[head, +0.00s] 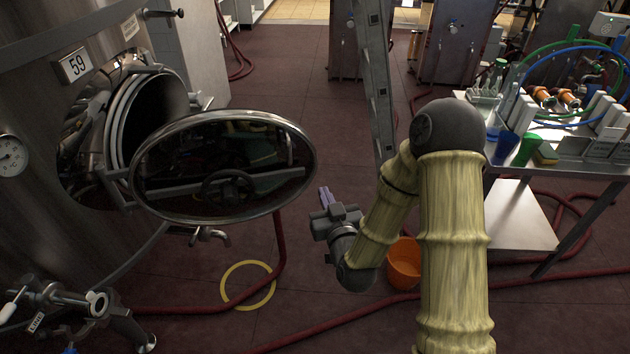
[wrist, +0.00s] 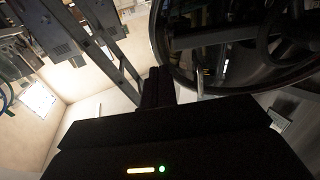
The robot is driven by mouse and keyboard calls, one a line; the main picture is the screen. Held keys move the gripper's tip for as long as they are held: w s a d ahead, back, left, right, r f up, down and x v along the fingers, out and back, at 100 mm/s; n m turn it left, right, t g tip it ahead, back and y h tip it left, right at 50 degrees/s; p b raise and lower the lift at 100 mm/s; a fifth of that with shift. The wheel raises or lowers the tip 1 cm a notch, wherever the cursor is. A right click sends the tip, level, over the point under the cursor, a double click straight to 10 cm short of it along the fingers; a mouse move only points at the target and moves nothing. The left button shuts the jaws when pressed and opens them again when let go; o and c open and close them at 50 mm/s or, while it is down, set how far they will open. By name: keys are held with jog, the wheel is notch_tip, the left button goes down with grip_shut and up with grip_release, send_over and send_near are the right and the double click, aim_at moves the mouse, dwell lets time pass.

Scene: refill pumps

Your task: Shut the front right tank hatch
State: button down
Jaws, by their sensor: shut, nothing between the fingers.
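The tank hatch door (head: 224,166) is an oval, metal-rimmed lid with a dark inner face and a handwheel. It stands swung open on its hinge at the left of the head view. The round opening (head: 150,115) in tank 59 is uncovered behind it. My gripper (head: 325,196) is shut and empty, just right of the door's lower right rim; whether it touches the rim I cannot tell. In the wrist view the hatch door (wrist: 240,75) fills the upper right, close to the shut fingers (wrist: 157,85).
A ladder (head: 374,80) stands behind my arm. An orange bucket (head: 404,264) is on the floor below it. Red hoses (head: 280,250) and a yellow ring (head: 248,285) lie on the floor. A cluttered steel table (head: 560,160) stands at the right. A tap (head: 210,236) is below the hatch.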

aim_at(312, 165)
jog(key=shift+f+b, duration=0.25)
jog(key=shift+b, duration=0.6)
jog(key=x, duration=0.3)
jog(key=p+x, duration=0.1)
jog(key=x, duration=0.1)
jog(key=p+x, duration=0.1)
jog(key=x, duration=0.2)
jog(key=shift+w+a+r, duration=0.2)
jog(key=shift+w+r, duration=0.05)
jog(key=shift+w, duration=0.2)
jog(key=shift+w, duration=0.1)
